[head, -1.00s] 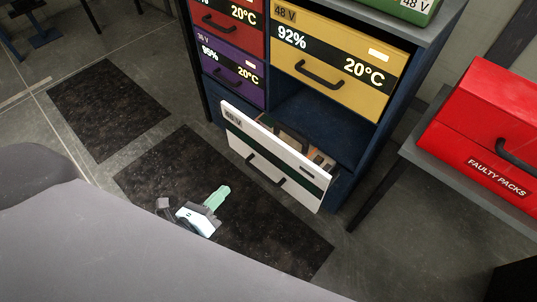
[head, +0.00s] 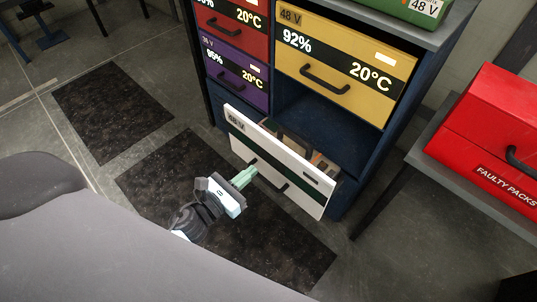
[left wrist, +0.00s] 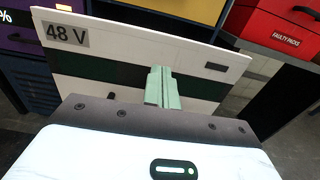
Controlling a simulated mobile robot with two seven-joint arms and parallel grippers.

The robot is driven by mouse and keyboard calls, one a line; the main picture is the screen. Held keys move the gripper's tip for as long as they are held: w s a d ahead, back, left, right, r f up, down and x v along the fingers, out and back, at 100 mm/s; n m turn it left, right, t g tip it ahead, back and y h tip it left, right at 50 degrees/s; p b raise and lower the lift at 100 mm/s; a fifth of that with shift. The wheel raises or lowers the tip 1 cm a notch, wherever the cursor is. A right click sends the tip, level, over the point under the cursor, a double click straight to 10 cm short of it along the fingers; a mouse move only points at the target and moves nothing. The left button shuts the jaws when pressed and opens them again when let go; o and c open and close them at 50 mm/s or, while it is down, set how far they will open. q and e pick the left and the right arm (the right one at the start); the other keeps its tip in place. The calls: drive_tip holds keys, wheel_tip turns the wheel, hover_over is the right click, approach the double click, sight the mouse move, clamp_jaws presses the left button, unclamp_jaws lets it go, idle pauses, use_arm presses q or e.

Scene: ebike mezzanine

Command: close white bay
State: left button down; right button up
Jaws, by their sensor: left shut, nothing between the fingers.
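The white bay (head: 297,188) is a drawer with a white front, a dark green band, a 48 V label and a dark handle. It stands pulled out at the bottom of the dark blue cabinet (head: 370,155), with contents showing behind its front. My left gripper (head: 246,176) is shut and empty, with its pale green fingers at the left part of the drawer front, near the handle. In the left wrist view the fingers (left wrist: 162,88) point at the white front (left wrist: 205,62), over its green band. I cannot tell whether they touch it. My right gripper is not in view.
Above are a yellow bay (head: 345,65), a purple bay (head: 238,80) and a red bay (head: 232,28), all shut. A red faulty packs box (head: 490,125) stands on a grey stand to the right. Dark mats (head: 110,108) lie on the open floor.

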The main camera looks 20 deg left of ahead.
sight(277, 150)
use_arm(q)
drive_tip(key=p+x, duration=0.1)
drive_tip(key=x, duration=0.7)
drive_tip(key=shift+w+f, duration=0.1)
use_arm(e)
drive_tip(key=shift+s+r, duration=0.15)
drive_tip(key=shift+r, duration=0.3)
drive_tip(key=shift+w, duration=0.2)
